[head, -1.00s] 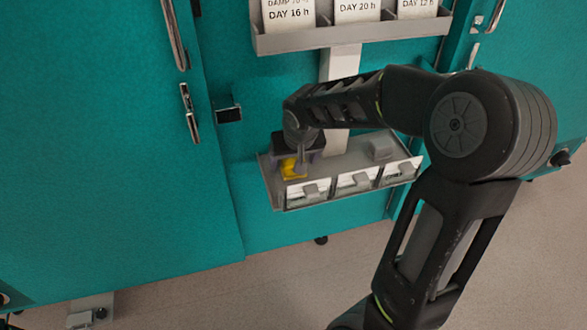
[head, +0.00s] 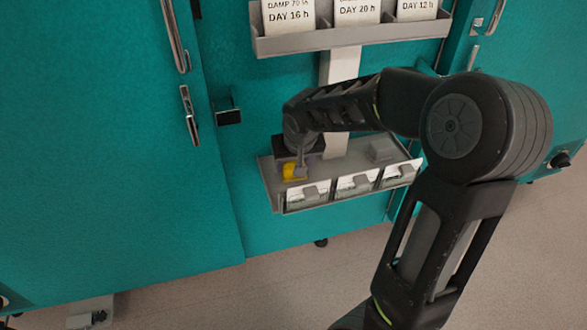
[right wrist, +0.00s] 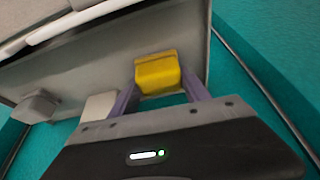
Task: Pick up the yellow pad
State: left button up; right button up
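The yellow pad (head: 293,172) is at the left end of the lower grey tray (head: 268,180), partly covered by my right gripper (head: 297,165) in the head view. In the right wrist view, the yellow pad (right wrist: 157,72) sits between the fingertips of my right gripper (right wrist: 159,84). A fingertip lies against each side of it, so the gripper looks shut on it. I cannot tell whether the pad still touches the tray floor. My left gripper is not in view.
A grey block (head: 381,148) sits at the right of the lower tray. White cards line its front. An upper tray (head: 350,38) with labelled cards hangs above. Teal chamber doors (head: 90,150) with metal handles (head: 189,115) surround the trays.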

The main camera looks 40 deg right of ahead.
jog(key=c, duration=0.8)
jog(key=shift+r, duration=0.15)
jog(key=shift+c, duration=0.2)
jog(key=shift+s+r+p, duration=0.15)
jog(key=shift+r+p, duration=0.15)
jog(key=shift+r, duration=0.25)
notch_tip(320, 180, up, 10)
jog(key=p, duration=0.3)
jog(key=s+a, duration=0.3)
jog(key=s, duration=0.6)
jog(key=s+a, duration=0.3)
jog(key=s, duration=0.6)
jog(key=shift+s+a, duration=0.3)
